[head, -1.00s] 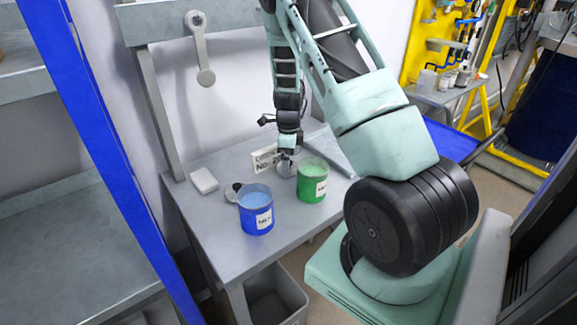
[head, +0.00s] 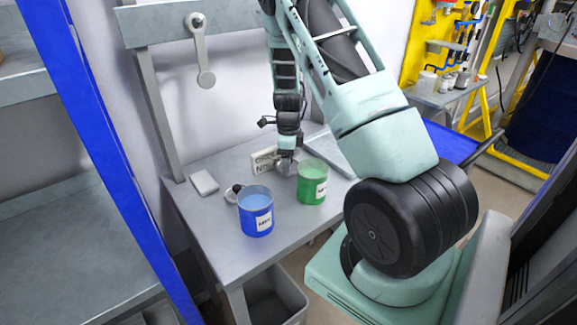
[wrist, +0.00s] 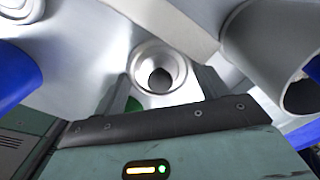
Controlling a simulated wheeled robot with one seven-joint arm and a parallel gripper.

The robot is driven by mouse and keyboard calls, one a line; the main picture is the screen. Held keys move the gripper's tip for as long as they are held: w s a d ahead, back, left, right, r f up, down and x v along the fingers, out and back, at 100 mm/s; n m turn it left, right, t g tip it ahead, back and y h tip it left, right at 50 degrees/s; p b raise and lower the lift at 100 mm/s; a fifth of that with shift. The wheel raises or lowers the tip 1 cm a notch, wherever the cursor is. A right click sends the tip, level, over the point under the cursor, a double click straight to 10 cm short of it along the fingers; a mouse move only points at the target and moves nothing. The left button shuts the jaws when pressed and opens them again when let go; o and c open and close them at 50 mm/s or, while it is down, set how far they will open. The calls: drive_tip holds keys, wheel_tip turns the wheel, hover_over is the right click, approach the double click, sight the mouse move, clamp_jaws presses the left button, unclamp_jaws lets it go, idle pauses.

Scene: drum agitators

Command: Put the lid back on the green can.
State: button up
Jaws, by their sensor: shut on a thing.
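The green can (head: 312,182) stands open on the grey table, with green contents and a white label. My gripper (head: 287,158) is just left of and behind it, shut on a grey metal lid (head: 284,168). The held lid is beside the green can, not on it. In the wrist view the round lid (wrist: 148,60) with a dark centre shows between my fingers. I cannot tell whether the lid touches the table. A sliver of green shows below it in that view.
An open blue can (head: 256,212) stands left of the green can, with another lid (head: 231,194) lying behind it. A pale block (head: 204,181) lies further left. A labelled plate (head: 263,160) stands behind my gripper. A grey bin (head: 275,300) is below the table.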

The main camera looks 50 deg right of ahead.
wheel_tip(320, 180, up, 9)
drive_tip(key=shift+s+f, duration=0.15)
drive_tip(key=s+a+r+p, duration=0.4)
drive_tip(key=s+r+p, duration=0.3)
drive_tip(key=s+p, duration=0.55)
wheel_tip(320, 180, down, 7)
drive_tip(key=w+b, duration=0.1)
drive_tip(key=b, duration=0.3)
drive_tip(key=shift+r+n, duration=0.15)
drive_tip(key=shift+n, duration=0.15)
drive_tip(key=shift+d, duration=0.1)
idle(1.9)
drive_tip(key=o, duration=1)
drive_tip(key=shift+o, duration=0.4)
